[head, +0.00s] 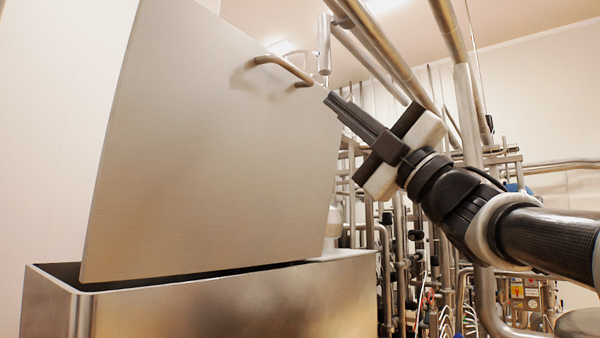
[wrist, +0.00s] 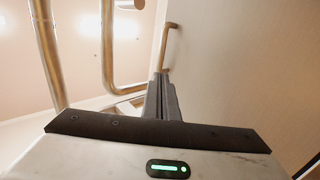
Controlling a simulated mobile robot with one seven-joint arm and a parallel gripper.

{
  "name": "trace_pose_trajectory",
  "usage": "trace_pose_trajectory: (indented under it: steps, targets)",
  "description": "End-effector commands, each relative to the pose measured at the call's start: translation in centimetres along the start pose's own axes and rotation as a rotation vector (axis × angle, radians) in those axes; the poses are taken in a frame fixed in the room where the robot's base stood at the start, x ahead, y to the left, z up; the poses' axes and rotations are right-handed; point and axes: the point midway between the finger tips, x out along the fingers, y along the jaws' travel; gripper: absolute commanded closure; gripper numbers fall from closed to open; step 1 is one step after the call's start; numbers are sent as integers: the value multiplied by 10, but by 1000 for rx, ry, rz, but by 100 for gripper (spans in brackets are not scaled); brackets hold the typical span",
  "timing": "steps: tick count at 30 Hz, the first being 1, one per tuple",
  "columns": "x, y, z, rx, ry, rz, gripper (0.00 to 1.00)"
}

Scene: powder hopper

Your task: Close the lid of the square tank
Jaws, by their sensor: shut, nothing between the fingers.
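The square tank (head: 230,305) stands at the lower left in the head view, its rim partly open with a dark gap at the left. Its flat metal lid (head: 200,150) is raised steeply above it. A bar handle (head: 283,68) sits near the lid's upper right edge. My gripper (head: 328,95) is shut and empty, with its fingertips close to the handle's lower end; I cannot tell whether they touch. In the wrist view the fingers (wrist: 162,78) point up beside the lid's face (wrist: 235,80), and the handle (wrist: 166,45) shows just beyond them.
Several metal pipes (head: 465,110) run overhead and down behind my arm at the right. A dense pipe rack with valves (head: 405,260) stands behind the tank. A pale wall (head: 60,120) is at the left. In the wrist view, pipes (wrist: 108,50) show left of my fingers.

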Motion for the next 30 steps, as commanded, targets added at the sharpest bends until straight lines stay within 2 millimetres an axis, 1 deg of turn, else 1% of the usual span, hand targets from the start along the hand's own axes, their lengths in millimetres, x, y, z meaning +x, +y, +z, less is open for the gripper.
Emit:
trace_pose_trajectory:
  steps: [1,6,12,15,18,21,30]
  targets:
    - [15,2,0,2,1,-1,100]
    - [53,2,0,4,0,0,100]
    - [89,2,1,3,-2,0,100]
    - [101,2,1,3,-2,1,100]
    - [108,1,2,3,-4,1,100]
    - [111,0,2,3,-4,0,100]
    - [111,0,1,3,-4,1,100]
